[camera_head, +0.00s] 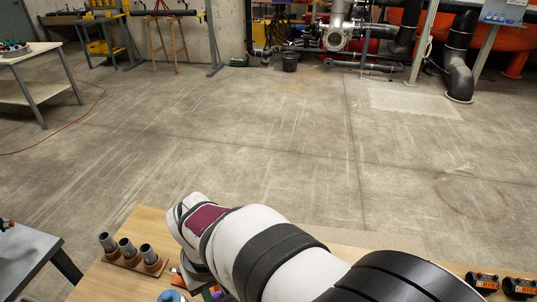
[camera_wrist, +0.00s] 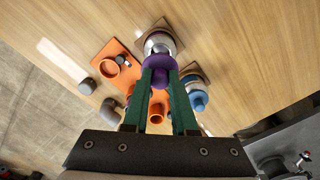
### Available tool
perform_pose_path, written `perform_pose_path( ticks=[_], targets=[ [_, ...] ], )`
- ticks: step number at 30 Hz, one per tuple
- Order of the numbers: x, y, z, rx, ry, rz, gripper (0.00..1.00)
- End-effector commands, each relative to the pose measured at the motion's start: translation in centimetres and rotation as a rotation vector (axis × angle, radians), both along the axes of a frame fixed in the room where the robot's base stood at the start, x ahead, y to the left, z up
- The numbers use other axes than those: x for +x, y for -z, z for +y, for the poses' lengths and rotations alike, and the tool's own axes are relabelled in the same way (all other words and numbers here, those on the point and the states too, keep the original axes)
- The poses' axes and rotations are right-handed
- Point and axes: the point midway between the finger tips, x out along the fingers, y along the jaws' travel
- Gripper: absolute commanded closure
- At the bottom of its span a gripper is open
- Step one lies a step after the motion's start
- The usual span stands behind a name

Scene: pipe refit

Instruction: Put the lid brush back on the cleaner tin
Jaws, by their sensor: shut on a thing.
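In the wrist view my gripper (camera_wrist: 160,66) has its green fingers shut on the purple lid brush (camera_wrist: 158,77). A silvery round tin (camera_wrist: 159,42), which looks like the cleaner tin, stands on a square wooden base just beyond the fingertips. The purple lid overlaps the tin's near side in this view. I cannot tell whether the lid touches the tin or is above it, and the brush part is hidden. In the head view my arm hides the gripper and this tin.
A second tin with a blue top (camera_wrist: 197,99) stands close right of the fingers. An orange tray (camera_wrist: 105,65) with fittings lies to the left, beside grey elbows. In the head view, a rack of pipe pieces (camera_head: 130,255) stands left of my arm. Black-and-orange items (camera_head: 483,281) lie far right.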

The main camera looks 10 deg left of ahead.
Motion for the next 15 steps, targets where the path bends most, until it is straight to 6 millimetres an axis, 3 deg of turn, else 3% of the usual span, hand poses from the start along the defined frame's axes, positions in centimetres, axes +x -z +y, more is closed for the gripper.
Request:
perform_pose_path(
  ticks=[15],
  targets=[
    [-0.01, 0.72, -0.03, -0.001, 0.0, 0.001, 1.0]
  ],
)
